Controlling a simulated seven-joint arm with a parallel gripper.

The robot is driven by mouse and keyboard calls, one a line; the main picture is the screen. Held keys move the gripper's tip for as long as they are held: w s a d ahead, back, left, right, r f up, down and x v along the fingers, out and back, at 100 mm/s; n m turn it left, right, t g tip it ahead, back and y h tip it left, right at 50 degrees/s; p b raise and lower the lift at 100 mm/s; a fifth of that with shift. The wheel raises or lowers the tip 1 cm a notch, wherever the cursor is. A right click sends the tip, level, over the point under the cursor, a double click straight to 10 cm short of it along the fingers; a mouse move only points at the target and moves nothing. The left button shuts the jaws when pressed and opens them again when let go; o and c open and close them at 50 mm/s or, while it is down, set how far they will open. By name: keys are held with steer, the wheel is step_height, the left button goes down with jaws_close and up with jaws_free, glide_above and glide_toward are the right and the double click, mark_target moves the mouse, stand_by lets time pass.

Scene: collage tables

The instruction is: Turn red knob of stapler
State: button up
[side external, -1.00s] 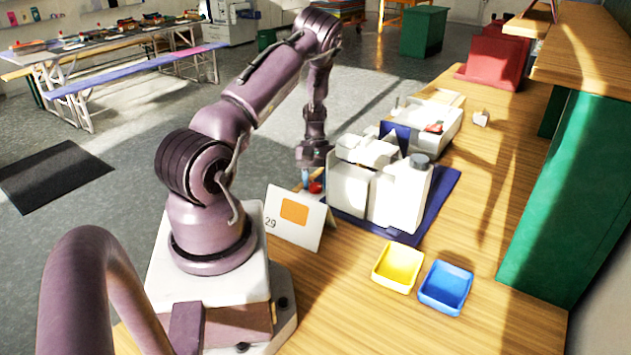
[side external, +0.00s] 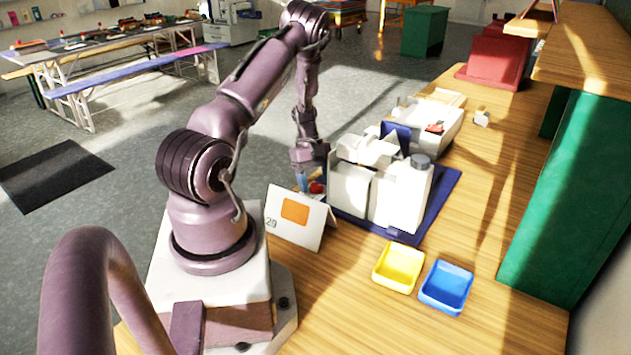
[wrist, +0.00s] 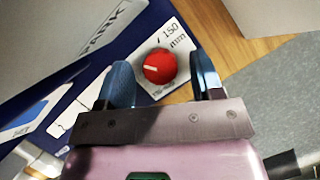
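The red knob (wrist: 159,67) shows in the wrist view with a pale pointer line on its face, beside a white label reading "150 mm". My gripper (wrist: 162,82) is open, with one blue finger on each side of the knob in the picture and gaps to both. I cannot tell whether the fingertips are level with the knob. In the side view the red knob (side external: 316,188) sits low at the left end of the white stapler machine (side external: 382,190), right of my gripper's blue finger (side external: 302,181). The knob is partly hidden by the card.
A white card with an orange square (side external: 297,218) stands just in front of the knob. A yellow tray (side external: 398,267) and a blue tray (side external: 446,287) are on the wooden table. A dark blue mat (side external: 441,205) lies under the machine. The table's right front is clear.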

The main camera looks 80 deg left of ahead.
steer(key=v, duration=1.3)
steer(key=d+f+m, duration=0.1)
steer(key=f, duration=0.3)
steer(key=w+d+f+m+g, duration=0.1)
steer(key=d+f+m, duration=0.1)
steer(key=f, duration=0.2)
steer(key=d+f+m, duration=0.1)
steer(key=d+f, duration=0.1)
steer(key=f, duration=0.2)
steer(key=shift+w+g, duration=0.25)
steer(key=shift+g, duration=0.15)
